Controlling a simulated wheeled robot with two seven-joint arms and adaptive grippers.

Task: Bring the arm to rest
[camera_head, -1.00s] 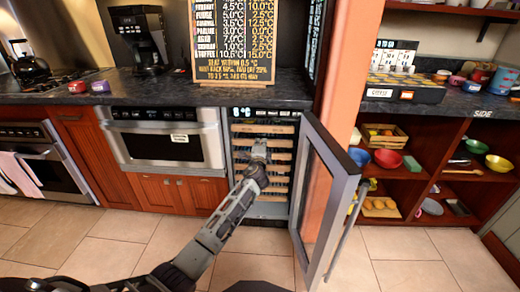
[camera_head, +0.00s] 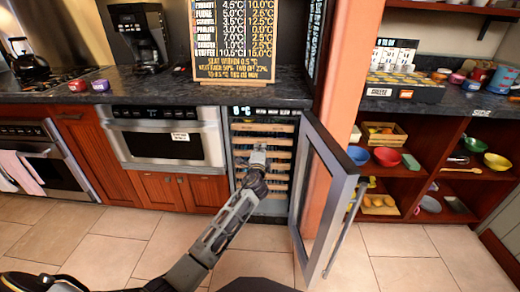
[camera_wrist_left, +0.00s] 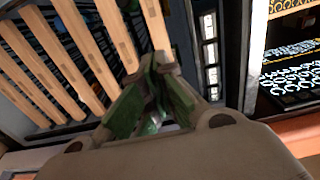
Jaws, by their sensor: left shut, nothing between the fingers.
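My left arm (camera_head: 228,222) reaches up from the bottom of the head view towards the open cooler (camera_head: 275,208). My left gripper (camera_head: 258,150) is at the cooler's opening, in front of its wooden racks (camera_head: 280,141). It is shut and empty. In the left wrist view the green-padded fingers (camera_wrist_left: 158,72) are together, with the pale wooden slats (camera_wrist_left: 75,60) beyond and to the left. I cannot tell whether the fingertips touch a slat. My right gripper is not in view.
The cooler's glass door (camera_head: 325,195) stands open close to the right of my left arm. The shut microwave drawer (camera_head: 165,143) is to the left. A dark counter (camera_head: 75,97) runs above. Tiled floor (camera_head: 110,235) is clear in front.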

